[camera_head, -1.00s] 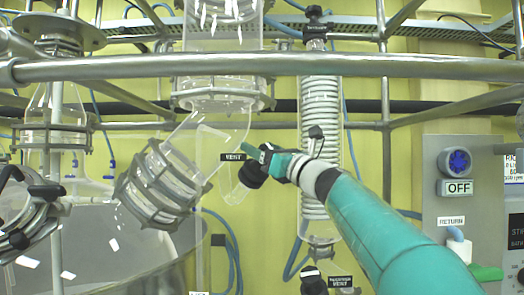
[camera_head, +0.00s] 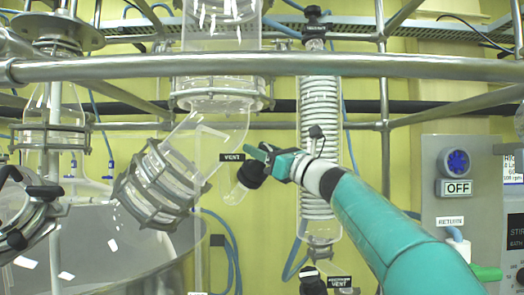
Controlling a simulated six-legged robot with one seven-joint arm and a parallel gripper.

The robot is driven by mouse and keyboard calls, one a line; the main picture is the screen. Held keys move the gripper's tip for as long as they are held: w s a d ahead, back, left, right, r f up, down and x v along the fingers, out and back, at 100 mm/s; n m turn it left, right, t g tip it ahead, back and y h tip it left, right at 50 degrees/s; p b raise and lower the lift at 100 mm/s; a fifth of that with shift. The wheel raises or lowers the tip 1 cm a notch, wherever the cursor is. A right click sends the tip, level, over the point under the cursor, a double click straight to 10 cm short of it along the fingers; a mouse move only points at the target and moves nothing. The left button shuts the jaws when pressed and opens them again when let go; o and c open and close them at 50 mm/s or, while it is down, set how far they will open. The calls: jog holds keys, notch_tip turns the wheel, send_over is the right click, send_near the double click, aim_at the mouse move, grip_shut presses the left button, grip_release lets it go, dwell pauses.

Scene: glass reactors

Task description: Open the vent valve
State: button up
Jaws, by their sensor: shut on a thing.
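The vent valve has a black knob (camera_head: 250,175) on a short glass side tube (camera_head: 235,194), right of the slanted glass pipe in the middle of the view. A small black label reading VENT (camera_head: 232,157) is beside it on the left. My gripper (camera_head: 258,160), teal and dark, reaches in from the lower right. It is shut on the black knob, with one teal finger showing above it. The other finger is largely hidden behind the gripper and the knob.
A metal rail (camera_head: 300,66) crosses the view above my gripper. The glass coil condenser (camera_head: 319,100) stands close behind my arm. A second black vent cap (camera_head: 313,282) is below. A grey control panel (camera_head: 460,205) with a blue knob and OFF label is at right.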

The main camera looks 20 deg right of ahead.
jog(key=n+g+y, duration=0.2)
jog(key=n+g, duration=0.1)
jog(key=n+g+y, duration=0.2)
jog(key=n+g, duration=0.1)
jog(key=n+g+y, duration=0.1)
jog(key=n+g, duration=0.1)
jog(key=n, duration=0.1)
jog(key=shift+s+a+f+n+g+y, duration=0.2)
jog(key=shift+a+f+n+g+y, duration=0.1)
jog(key=shift+a+g+y, duration=0.1)
jog(key=shift+n+g, duration=0.3)
jog(key=shift+g, duration=0.1)
jog(key=o, duration=1)
jog(key=shift+r, duration=0.1)
jog(key=shift+s+t, duration=0.15)
jog(key=shift+t, duration=0.25)
jog(key=shift+m, duration=0.4)
